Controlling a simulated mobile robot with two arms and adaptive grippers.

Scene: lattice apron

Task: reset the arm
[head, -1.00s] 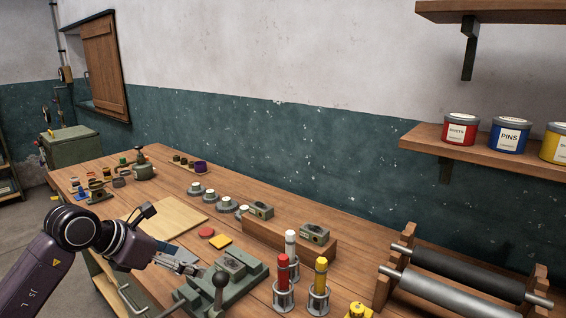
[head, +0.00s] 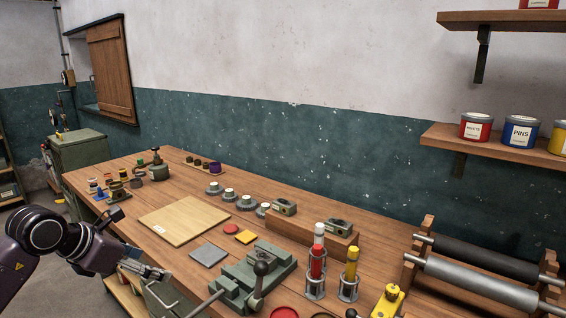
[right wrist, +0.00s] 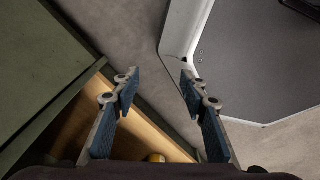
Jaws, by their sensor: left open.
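My left gripper (head: 146,268) is at the lower left of the head view, at the table's front edge, left of the grey square plate (head: 209,255). Its fingers are open and I see nothing held in them. My left arm comes in from the left edge. My right gripper (right wrist: 158,84) shows in the right wrist view with its two blue-padded fingers apart and nothing between them. The right arm is not in the head view.
The wooden table (head: 330,222) carries a pale board (head: 184,220), a green vise (head: 252,278), red and yellow cylinders in stands (head: 316,270), rollers (head: 480,282) and several small parts. A wall shelf (head: 455,139) holds cans. Floor is free at the left.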

